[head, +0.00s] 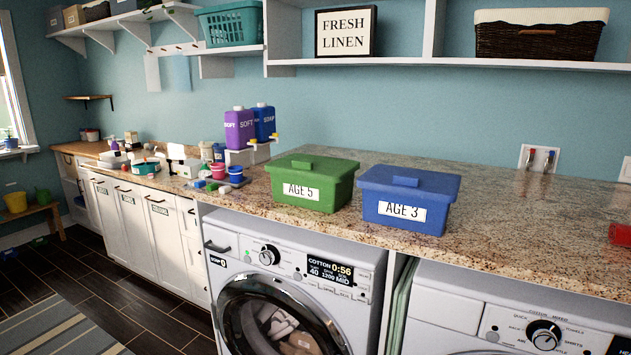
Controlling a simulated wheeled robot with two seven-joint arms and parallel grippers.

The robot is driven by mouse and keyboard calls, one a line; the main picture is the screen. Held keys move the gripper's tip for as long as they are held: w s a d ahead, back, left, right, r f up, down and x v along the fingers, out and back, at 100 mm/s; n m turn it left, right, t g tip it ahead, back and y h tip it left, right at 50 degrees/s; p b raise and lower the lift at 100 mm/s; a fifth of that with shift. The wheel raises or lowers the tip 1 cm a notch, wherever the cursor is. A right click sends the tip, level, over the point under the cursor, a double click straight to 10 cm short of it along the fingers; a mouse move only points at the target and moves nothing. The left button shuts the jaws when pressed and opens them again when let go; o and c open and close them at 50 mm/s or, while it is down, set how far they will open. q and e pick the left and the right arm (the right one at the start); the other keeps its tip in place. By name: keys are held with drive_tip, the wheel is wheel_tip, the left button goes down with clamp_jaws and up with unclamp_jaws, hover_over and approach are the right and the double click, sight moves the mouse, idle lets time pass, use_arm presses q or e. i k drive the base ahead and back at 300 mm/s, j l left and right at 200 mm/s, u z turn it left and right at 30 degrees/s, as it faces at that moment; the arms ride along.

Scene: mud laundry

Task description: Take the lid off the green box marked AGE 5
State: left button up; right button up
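The green box (322,197) marked AGE 5 stands upright on the speckled stone counter, above the left washing machine. Its green lid (312,167) sits on top and has a raised handle in the middle. Neither of my grippers shows in the head view, and nothing touches the box or its lid.
A blue lidded box (436,216) marked AGE 3 stands close to the right of the green box. Small cups and blocks (217,180) lie to the left, with purple (238,128) and blue (264,121) jugs behind. The counter (520,225) is mostly clear to the right.

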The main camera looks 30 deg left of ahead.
sight(321, 168)
drive_tip(key=i+j+z, duration=0.2)
drive_tip(key=j+z, duration=0.15)
drive_tip(key=j, duration=0.7)
drive_tip(key=j+z, duration=0.35)
drive_tip(key=j, duration=0.65)
